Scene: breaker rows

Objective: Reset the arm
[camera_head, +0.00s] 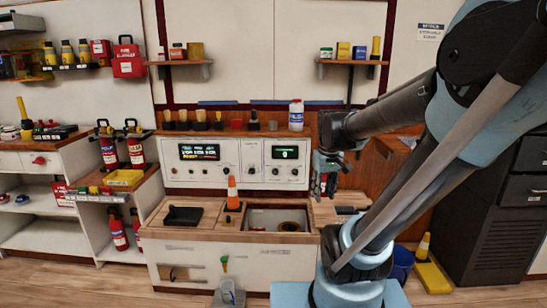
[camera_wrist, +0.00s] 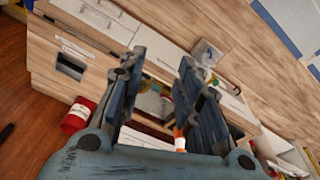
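My arm comes in from the right of the head view, and its far end reaches over the right part of the workbench (camera_head: 225,255). My gripper (camera_head: 325,188) hangs there with its fingers pointing down, in front of the right edge of the control panel (camera_head: 236,163). The wrist view shows my gripper (camera_wrist: 160,72) with its two fingers apart and nothing held between them. It is open. Seen between and beyond the fingers are wooden surfaces and pale cabinet fronts, tilted in the picture.
An orange cone (camera_head: 232,187) stands on the bench left of my gripper, beside an open sink-like recess (camera_head: 262,217). A white bottle (camera_head: 296,115) stands on the ledge above the panel. A dark cabinet (camera_head: 497,215) is at the right. The floor at the front left is clear.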

